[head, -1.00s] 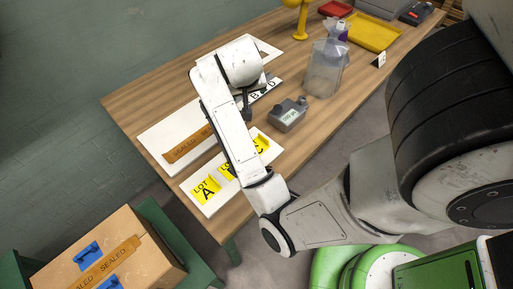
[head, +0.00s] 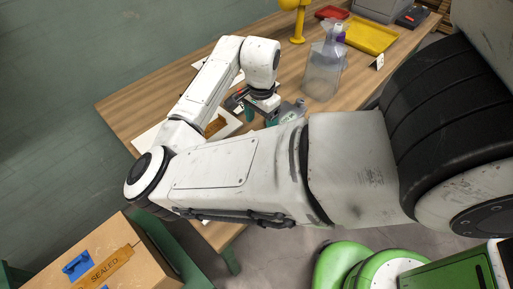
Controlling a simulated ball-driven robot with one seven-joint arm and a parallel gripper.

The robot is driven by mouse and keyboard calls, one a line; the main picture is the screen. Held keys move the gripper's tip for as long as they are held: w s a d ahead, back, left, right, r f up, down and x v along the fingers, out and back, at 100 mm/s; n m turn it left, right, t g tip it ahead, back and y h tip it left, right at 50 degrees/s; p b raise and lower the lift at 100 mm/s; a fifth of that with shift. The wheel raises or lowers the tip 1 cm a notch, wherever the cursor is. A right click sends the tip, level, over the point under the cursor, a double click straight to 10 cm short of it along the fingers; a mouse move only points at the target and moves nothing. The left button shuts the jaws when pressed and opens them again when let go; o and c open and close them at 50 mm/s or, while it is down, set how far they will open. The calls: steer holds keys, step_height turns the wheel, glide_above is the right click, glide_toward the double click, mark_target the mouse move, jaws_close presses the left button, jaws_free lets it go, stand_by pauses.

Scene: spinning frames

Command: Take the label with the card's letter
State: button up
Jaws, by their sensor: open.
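My gripper (head: 259,111) is open and points down over the table, beside the grey tape-dispenser-like device (head: 293,109). I see nothing held between its fingers. The yellow lot labels are hidden behind my arm. A small white tent card (head: 377,62) stands near the table's right edge; its dark mark is too small to read.
A cardboard box (head: 120,258) with sealing tape and blue pieces stands at lower left. The table's far left corner is bare.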

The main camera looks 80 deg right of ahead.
steer(key=shift+s+a+f+p, duration=0.1)
steer(key=shift+f+p, duration=0.15)
steer(key=shift+f, duration=1.7)
steer(key=shift+s+f+p, duration=0.1)
steer(key=shift+f+p, duration=0.1)
steer(key=shift+f, duration=1.75)
steer(key=shift+c, duration=0.4)
steer(key=c, duration=1)
steer(key=shift+c, duration=0.2)
